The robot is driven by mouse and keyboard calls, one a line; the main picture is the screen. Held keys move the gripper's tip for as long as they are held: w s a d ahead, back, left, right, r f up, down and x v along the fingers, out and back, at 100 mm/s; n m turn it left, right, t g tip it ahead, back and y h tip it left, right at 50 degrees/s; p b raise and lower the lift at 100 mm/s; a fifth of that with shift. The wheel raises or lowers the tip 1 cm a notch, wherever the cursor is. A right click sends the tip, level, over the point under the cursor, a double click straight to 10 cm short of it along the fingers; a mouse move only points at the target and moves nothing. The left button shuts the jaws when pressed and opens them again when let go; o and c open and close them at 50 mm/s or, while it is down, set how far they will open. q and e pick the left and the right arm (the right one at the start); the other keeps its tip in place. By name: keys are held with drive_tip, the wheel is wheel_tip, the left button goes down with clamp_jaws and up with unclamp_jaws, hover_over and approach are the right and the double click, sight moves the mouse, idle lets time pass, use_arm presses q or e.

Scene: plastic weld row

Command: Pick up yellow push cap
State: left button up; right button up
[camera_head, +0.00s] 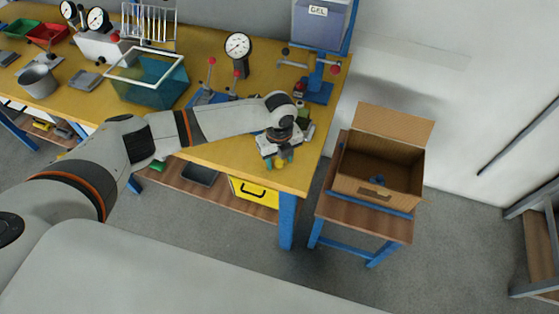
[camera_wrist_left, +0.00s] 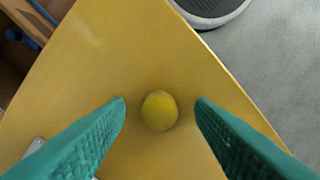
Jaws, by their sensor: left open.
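The yellow push cap (camera_wrist_left: 159,111) is a small round yellow piece on the yellow tabletop, near its edge, in the left wrist view. My left gripper (camera_wrist_left: 161,103) is open, with one teal finger to each side of the cap and a visible gap on both sides. I cannot tell how far the fingertips are above the cap. In the head view my left gripper (camera_head: 280,162) points down at the front right corner of the workbench. The arm and gripper mostly hide the cap there. My right gripper is not in view.
The workbench (camera_head: 225,152) holds a dial gauge (camera_head: 238,46), a teal bin (camera_head: 150,90) and toggle clamps behind my arm. An open cardboard box (camera_head: 376,190) stands on a low stand to the right. A yellow crate (camera_head: 254,193) sits under the bench.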

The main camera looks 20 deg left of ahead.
use_arm(q)
drive_tip(key=c, duration=1)
drive_tip(key=shift+c, duration=0.3)
